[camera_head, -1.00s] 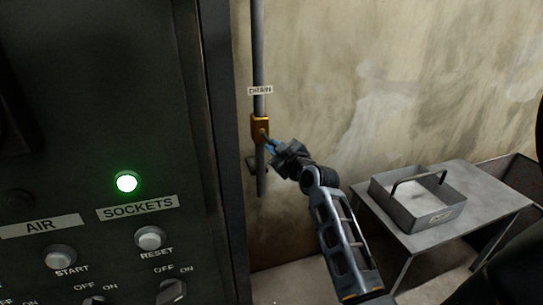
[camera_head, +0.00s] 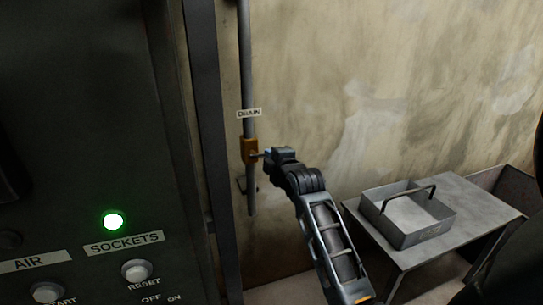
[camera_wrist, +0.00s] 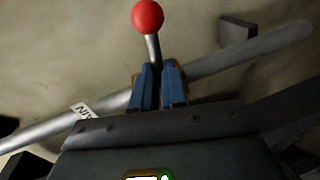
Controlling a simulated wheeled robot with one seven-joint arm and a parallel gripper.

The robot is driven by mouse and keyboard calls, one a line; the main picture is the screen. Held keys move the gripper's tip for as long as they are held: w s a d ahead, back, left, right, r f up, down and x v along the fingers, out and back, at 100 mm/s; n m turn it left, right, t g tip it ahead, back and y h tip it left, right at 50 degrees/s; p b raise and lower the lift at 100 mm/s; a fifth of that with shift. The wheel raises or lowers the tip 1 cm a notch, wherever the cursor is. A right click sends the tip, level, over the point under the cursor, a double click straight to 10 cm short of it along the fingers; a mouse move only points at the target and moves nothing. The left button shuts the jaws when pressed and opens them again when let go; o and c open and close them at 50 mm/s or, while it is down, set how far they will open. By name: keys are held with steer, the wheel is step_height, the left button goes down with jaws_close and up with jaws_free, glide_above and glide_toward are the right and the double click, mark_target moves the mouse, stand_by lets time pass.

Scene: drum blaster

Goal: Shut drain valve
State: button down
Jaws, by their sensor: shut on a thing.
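The drain valve is a brass-coloured body (camera_head: 249,150) on a vertical grey pipe (camera_head: 246,60) against the wall, below a small "DRAIN" label (camera_head: 249,113). My gripper (camera_head: 265,155) is right beside the valve, on its right. In the wrist view, its blue fingers (camera_wrist: 159,85) are shut on the metal stem of the valve lever (camera_wrist: 153,48). The red knob (camera_wrist: 148,16) sticks out beyond the fingers. The lever points across the pipe (camera_wrist: 235,62), not along it. The brass body is mostly hidden behind the fingers in the wrist view.
A dark control panel (camera_head: 90,130) with a lit green lamp (camera_head: 113,221) stands close on the left. A metal table (camera_head: 470,205) with a handled tray (camera_head: 400,236) is at the right. The wall between the pipe and table is free.

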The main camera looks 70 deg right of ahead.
steer(key=shift+r+n+p, duration=0.3)
steer(key=shift+n+p, duration=0.15)
steer(key=shift+n, duration=0.15)
steer(key=c, duration=1.2)
jaws_free()
steer(key=shift+a, duration=0.15)
steer(key=v, duration=0.7)
steer(key=shift+s+a+r, duration=0.15)
steer(key=shift+s+a, duration=0.05)
steer(key=shift+a, duration=0.1)
